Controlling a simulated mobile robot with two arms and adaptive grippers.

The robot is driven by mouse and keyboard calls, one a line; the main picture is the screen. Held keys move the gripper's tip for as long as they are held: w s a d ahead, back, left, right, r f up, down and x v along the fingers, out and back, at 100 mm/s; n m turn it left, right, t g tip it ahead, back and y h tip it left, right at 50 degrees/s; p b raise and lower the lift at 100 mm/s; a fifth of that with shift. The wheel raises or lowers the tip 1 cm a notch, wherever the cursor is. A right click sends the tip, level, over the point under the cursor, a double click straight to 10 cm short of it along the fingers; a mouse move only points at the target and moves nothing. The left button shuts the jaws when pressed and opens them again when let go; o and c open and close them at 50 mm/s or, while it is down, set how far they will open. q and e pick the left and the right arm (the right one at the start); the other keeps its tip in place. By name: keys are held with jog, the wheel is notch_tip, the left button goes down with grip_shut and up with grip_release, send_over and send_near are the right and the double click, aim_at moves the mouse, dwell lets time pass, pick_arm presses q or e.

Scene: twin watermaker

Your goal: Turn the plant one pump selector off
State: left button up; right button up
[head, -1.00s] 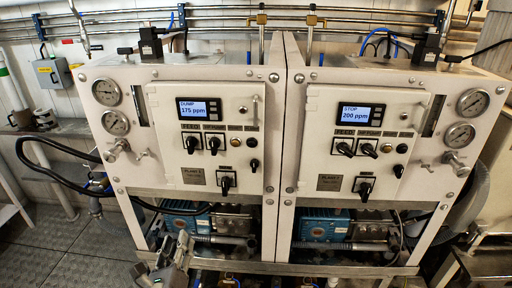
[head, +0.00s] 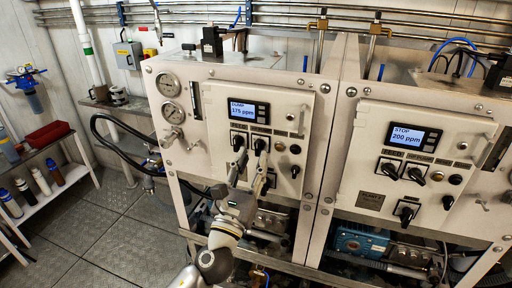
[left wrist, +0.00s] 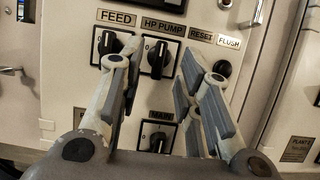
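The plant one cabinet's control panel (head: 222,130) is on the left in the head view, with a display reading DUMP 175 ppm (head: 248,111). The HP PUMP selector (left wrist: 157,58) is a black knob on a white plate, its handle near upright in the left wrist view; it also shows in the head view (head: 260,146). My left gripper (left wrist: 154,60) is open and empty, its fingertips on either side of this selector in the picture. Contact cannot be told. In the head view my left gripper (head: 251,160) is before the panel. My right gripper is out of view.
The FEED selector (left wrist: 109,45) is just left, close to the left finger. The MAIN selector (left wrist: 157,140) is below, between the fingers. The FLUSH knob (left wrist: 222,69) is at right. The plant two panel (head: 400,160), reading STOP 200 ppm, stands to the right.

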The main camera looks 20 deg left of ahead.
aim_at(259, 147)
pick_arm(q)
jog(key=shift+p+x, duration=0.3)
jog(key=shift+x, duration=1.15)
grip_shut()
